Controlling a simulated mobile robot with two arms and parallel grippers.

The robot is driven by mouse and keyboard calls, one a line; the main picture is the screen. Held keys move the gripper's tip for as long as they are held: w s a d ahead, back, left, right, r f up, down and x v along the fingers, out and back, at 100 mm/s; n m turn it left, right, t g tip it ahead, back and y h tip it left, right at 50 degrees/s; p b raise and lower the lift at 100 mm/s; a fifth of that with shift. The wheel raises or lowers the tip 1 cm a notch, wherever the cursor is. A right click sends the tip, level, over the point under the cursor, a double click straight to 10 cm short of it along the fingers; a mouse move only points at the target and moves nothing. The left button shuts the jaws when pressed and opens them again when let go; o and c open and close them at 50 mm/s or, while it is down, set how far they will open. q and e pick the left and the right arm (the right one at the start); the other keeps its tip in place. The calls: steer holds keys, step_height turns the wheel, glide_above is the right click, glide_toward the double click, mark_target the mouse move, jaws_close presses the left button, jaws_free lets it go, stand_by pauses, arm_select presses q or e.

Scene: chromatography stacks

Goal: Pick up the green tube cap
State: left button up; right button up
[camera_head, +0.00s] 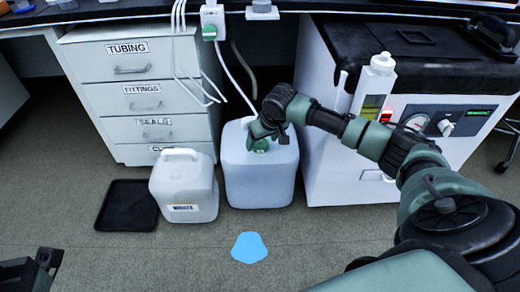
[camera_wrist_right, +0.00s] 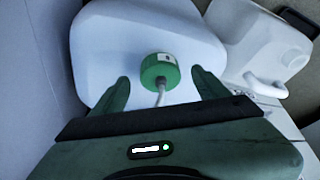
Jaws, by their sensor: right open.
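The green tube cap (camera_head: 261,146) sits on top of the large white container (camera_head: 258,183). In the right wrist view the cap (camera_wrist_right: 160,72) lies between my fingers, with a gap on both sides, and a pale tube runs from it toward the gripper. My right gripper (camera_head: 262,134) is open just above the cap and partly hides it in the head view; its spread fingers also show in the right wrist view (camera_wrist_right: 161,80). A dark part of my left gripper (camera_head: 46,262) shows at the lower left edge of the head view; its jaws are not clear.
A smaller white jug (camera_head: 185,186) with a label stands left of the container, beside a black tray (camera_head: 126,208). A drawer cabinet (camera_head: 135,75) is behind. A white machine (camera_head: 335,150) stands close on the right. A blue puddle (camera_head: 249,248) lies on the open floor in front.

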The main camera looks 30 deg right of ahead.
steer(key=shift+x, duration=0.95)
steer(key=c, duration=1.5)
